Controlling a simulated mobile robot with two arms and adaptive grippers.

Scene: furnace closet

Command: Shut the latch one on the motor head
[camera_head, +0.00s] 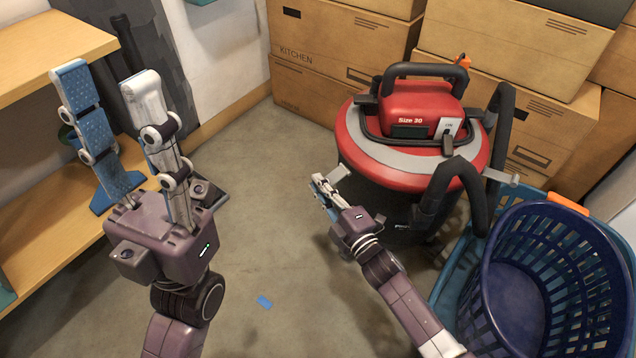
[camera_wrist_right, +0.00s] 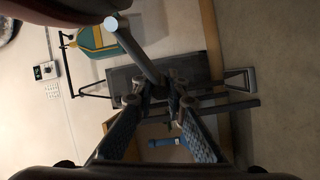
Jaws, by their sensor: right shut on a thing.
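The motor head (camera_head: 424,104) is the red top of a red, grey and black canister vacuum at centre right in the head view. A grey latch lever (camera_head: 500,177) sticks out from its right side. My right gripper (camera_head: 324,188) is at the left side of the vacuum, just below the red rim. In the right wrist view a grey lever with a pale round end (camera_wrist_right: 137,47) runs between the fingertips, and the gripper is shut on it. It looks like a latch lever. My left gripper (camera_head: 105,78) is open and empty, pointing up at the left.
A blue laundry basket (camera_head: 490,255) stands right of the vacuum. Cardboard boxes (camera_head: 318,60) are stacked behind it. A wooden shelf (camera_head: 60,225) is at the left, close to my left gripper. The floor (camera_head: 275,170) between my arms is mostly clear.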

